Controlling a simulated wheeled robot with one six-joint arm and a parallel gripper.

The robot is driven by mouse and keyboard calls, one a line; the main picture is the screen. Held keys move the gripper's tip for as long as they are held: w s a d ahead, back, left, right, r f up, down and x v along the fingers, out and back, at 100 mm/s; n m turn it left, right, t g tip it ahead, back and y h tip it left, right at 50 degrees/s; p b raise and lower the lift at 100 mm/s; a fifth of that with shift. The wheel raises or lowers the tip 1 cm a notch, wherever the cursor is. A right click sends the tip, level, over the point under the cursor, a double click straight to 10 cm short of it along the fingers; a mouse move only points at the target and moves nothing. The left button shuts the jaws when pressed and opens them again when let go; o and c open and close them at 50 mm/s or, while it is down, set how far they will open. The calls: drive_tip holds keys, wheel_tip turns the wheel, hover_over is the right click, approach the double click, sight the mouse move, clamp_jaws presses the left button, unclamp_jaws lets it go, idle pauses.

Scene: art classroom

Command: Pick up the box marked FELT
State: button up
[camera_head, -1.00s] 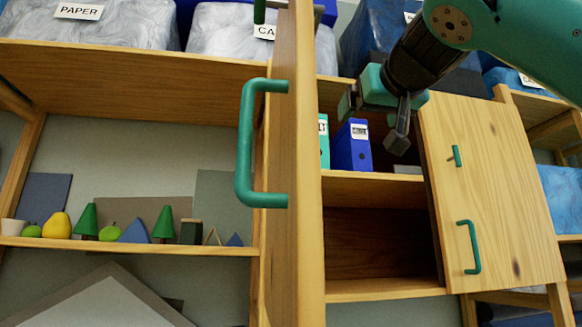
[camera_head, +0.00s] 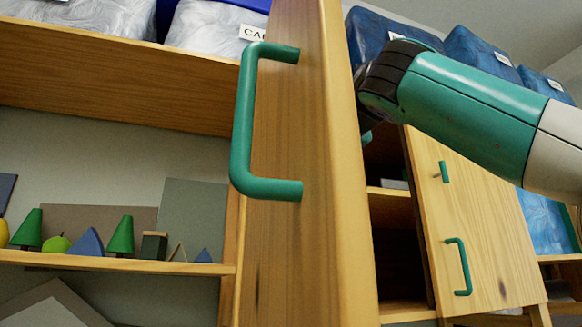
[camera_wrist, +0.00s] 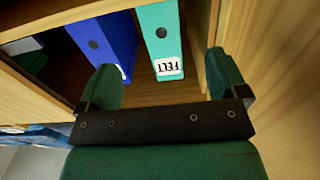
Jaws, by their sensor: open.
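The box marked FELT (camera_wrist: 160,38) is a teal, upright file box with a dark round hole and a white label, standing in a wooden cupboard compartment in the wrist view. A blue box (camera_wrist: 100,38) stands to its left there. My gripper (camera_wrist: 165,75) is open and empty in front of the two boxes, with its fingers spread to either side of the FELT label. The left finger overlaps the blue box in the picture. In the head view the FELT box is hidden behind the open door, and my gripper is hidden too.
An open wooden door (camera_head: 325,180) with a green handle (camera_head: 243,120) stands close in the head view. Another door (camera_head: 475,220) is at the right. In the wrist view a side wall (camera_wrist: 198,25) is close to the right of the FELT box.

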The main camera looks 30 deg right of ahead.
drive_tip(key=p+x, duration=0.5)
drive_tip(key=x, duration=0.6)
drive_tip(key=shift+w+d, duration=0.2)
drive_tip(key=shift+w, duration=0.1)
drive_tip(key=shift+w+d+f+p, duration=0.1)
drive_tip(key=shift+w+p, duration=0.3)
drive_tip(key=shift+w, duration=0.1)
drive_tip(key=c, duration=1)
drive_tip(key=shift+c, duration=1.1)
drive_tip(key=shift+s, duration=0.1)
